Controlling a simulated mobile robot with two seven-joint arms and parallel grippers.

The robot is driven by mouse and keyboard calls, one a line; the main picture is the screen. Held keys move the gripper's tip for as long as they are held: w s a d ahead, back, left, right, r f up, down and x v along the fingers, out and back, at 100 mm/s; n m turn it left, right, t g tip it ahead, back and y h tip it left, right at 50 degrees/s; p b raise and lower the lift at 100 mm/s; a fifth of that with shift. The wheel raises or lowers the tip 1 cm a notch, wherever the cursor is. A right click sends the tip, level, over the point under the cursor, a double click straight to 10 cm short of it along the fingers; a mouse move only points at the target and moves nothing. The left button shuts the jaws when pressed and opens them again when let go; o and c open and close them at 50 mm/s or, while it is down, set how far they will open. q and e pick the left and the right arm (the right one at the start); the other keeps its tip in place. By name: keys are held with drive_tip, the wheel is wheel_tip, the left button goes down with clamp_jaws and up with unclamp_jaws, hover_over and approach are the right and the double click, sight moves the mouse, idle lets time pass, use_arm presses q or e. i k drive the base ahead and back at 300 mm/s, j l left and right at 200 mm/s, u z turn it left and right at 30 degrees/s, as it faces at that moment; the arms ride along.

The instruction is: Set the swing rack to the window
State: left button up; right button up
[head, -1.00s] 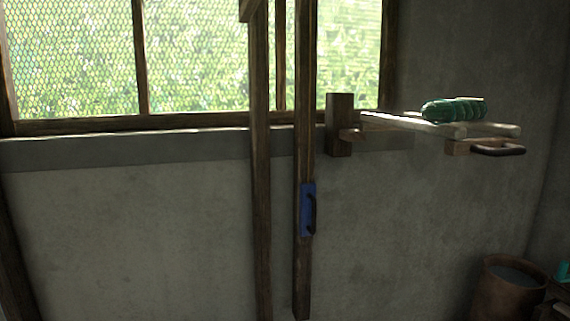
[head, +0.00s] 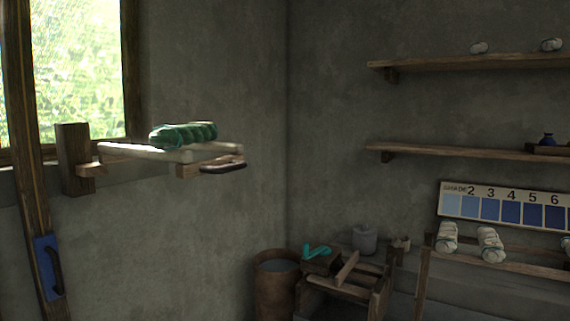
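The swing rack (head: 135,153) is a pale wooden frame that sticks out from a dark wooden block (head: 74,160) beside the window (head: 78,70). A green twisted bundle (head: 184,136) lies on top of the rack. A dark curved handle (head: 223,166) is at the rack's outer right end. The window is at the far left, partly cut off by the frame edge. Neither of my grippers shows in the head view.
A blue plate with a dark handle (head: 48,267) is on a wooden post at the left. A brown bucket (head: 276,287) and a wooden stand (head: 345,285) are below. Shelves (head: 470,62) and a numbered shade chart (head: 505,205) are on the right wall. The air around the rack looks clear.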

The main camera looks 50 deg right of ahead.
sight(187, 169)
drive_tip(key=z, duration=1.3)
drive_tip(key=i+l, duration=0.35)
drive_tip(key=i+l+u, duration=0.15)
drive_tip(key=i+l, duration=0.15)
drive_tip(key=l, duration=0.15)
